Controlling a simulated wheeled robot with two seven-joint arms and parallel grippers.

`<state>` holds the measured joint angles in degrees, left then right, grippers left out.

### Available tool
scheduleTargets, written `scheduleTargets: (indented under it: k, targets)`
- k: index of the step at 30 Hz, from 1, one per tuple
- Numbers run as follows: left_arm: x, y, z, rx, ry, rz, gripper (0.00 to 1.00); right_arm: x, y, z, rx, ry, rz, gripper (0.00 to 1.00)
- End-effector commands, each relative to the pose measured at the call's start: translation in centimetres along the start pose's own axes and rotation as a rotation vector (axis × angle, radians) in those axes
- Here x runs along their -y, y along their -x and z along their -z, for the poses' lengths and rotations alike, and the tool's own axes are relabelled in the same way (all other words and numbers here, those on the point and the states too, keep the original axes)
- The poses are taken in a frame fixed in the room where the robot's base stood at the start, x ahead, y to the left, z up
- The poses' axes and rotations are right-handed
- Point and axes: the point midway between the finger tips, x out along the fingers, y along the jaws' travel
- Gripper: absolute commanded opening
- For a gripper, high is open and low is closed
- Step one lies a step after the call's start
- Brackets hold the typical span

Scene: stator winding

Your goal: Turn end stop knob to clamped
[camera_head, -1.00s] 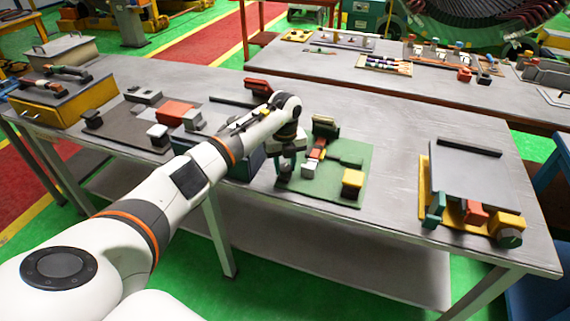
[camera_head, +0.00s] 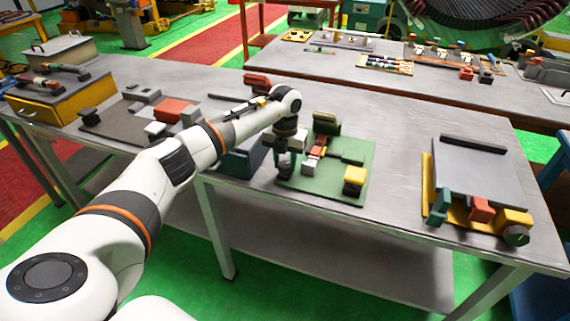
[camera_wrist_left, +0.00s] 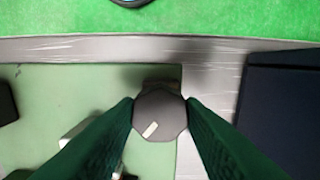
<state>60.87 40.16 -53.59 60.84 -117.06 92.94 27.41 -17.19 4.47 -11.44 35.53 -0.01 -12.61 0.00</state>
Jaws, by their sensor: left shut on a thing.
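The end stop knob (camera_wrist_left: 160,115) is a dark grey, many-sided knob with a pale pointer mark on its top. In the left wrist view it sits near the edge of a green base plate (camera_wrist_left: 60,80), and the mark points to the lower left. My left gripper (camera_wrist_left: 160,112) is shut on the knob, one green finger on each side. In the head view my left gripper (camera_head: 285,168) points down at the near left corner of the green plate (camera_head: 330,192). My right gripper is not in view.
Red, white and yellow blocks (camera_head: 354,178) stand on the green plate, right of my gripper. A dark box (camera_head: 240,160) is close on its left. A yellow-framed fixture (camera_head: 427,185) stands at the right, with bare table between.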

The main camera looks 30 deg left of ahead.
Motion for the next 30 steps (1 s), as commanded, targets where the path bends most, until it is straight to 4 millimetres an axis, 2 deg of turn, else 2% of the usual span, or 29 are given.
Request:
scheduleTargets:
  k: [18,30]
  targets:
    - [0.1,-0.1,0.1,-0.002,-0.577,0.000,0.13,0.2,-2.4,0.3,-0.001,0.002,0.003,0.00]
    - [0.1,0.0,0.1,-0.003,-0.843,0.000,0.13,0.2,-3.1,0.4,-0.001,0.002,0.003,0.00]
